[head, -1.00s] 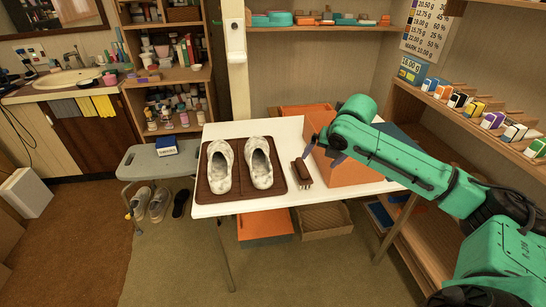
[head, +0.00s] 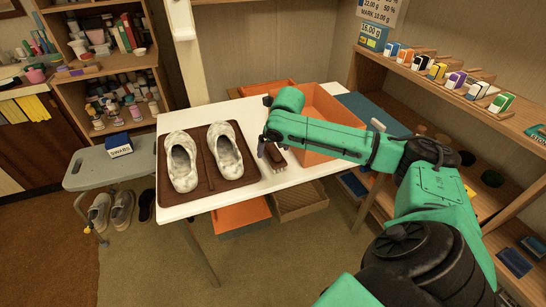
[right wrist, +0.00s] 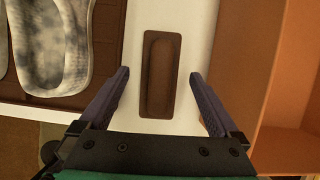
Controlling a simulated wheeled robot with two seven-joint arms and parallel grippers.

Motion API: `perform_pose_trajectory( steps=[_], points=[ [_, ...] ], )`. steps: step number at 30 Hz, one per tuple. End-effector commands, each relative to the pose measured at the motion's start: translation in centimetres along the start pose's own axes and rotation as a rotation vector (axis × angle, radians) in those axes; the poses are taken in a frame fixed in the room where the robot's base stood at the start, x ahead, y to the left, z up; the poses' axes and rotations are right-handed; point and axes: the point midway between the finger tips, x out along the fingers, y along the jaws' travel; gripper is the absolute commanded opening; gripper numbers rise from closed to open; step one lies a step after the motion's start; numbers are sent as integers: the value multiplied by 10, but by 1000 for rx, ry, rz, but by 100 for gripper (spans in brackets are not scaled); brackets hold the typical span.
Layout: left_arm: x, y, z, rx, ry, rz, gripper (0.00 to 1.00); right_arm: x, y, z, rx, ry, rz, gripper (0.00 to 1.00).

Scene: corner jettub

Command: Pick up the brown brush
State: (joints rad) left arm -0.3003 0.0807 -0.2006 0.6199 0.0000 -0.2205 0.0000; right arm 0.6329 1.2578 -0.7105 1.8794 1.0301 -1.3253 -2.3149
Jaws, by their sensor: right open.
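The brown brush (head: 276,156) lies on the white table (head: 225,202), between the tray of shoes and the orange box. In the right wrist view the brush (right wrist: 160,75) lies lengthwise, ahead of and between the open fingers, with the white table showing on both sides of it. My right gripper (right wrist: 160,98) is open and empty. In the head view my right gripper (head: 268,150) is over the brush and my forearm hides part of the area behind it. My left gripper is not in view.
White mottled shoes (head: 181,162) stand on a brown tray (head: 207,190) left of the brush. An orange box (head: 330,103) stands close on the right. A grey stool (head: 90,170) is further left. Shelves (head: 440,88) line the right side.

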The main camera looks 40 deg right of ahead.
Motion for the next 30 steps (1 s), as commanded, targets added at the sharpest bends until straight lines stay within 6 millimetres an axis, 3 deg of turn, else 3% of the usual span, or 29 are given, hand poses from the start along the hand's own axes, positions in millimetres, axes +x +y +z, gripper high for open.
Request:
perform_pose_trajectory(
  steps=[3,8,11,16,25,30],
  points=[
    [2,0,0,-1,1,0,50,13,0,0,0,-1,1,98],
    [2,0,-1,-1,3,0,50,12,0,0,-1,-1,1,98],
    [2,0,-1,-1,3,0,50,12,0,0,-1,-1,1,67],
    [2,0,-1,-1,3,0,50,12,0,0,0,-1,1,2],
    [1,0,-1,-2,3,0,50,9,0,2,0,-2,1,2],
    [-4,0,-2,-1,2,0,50,-13,0,11,0,-5,1,2]
  ],
)
